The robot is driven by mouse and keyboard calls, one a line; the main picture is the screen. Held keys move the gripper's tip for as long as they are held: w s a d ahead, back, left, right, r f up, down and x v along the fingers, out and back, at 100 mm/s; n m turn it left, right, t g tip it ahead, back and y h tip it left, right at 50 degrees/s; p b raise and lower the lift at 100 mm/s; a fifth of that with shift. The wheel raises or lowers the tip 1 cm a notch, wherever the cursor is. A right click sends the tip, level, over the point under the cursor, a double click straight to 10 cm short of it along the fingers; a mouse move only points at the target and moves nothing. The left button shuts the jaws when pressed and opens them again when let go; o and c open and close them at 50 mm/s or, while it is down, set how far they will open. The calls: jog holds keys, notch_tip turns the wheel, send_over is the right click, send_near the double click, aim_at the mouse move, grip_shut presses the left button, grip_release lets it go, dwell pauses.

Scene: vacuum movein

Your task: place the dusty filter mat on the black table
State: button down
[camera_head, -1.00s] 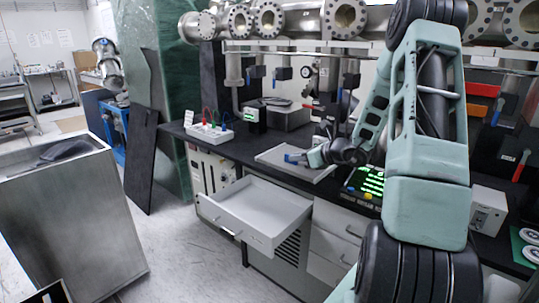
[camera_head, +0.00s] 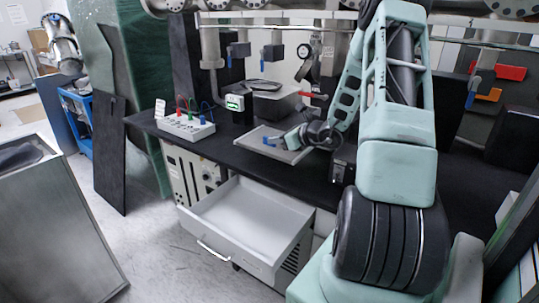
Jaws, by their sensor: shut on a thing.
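The filter mat (camera_head: 251,138) is a flat grey panel with a pale rim, above or on the black table (camera_head: 232,156), behind the open drawer. My gripper (camera_head: 271,142), with blue fingertips, is shut on the mat from the right side. The mat looks about level. I cannot tell whether its underside touches the table top or is slightly above it. My gripper and wrist hide part of its right side.
A white open drawer (camera_head: 209,247) juts out below the table front. Valves and pipes hang above.

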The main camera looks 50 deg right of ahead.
jog(key=shift+f+p, duration=0.3)
jog(key=shift+f, duration=3.15)
jog(key=shift+f, duration=0.15)
jog(key=c, duration=1.5)
grip_release()
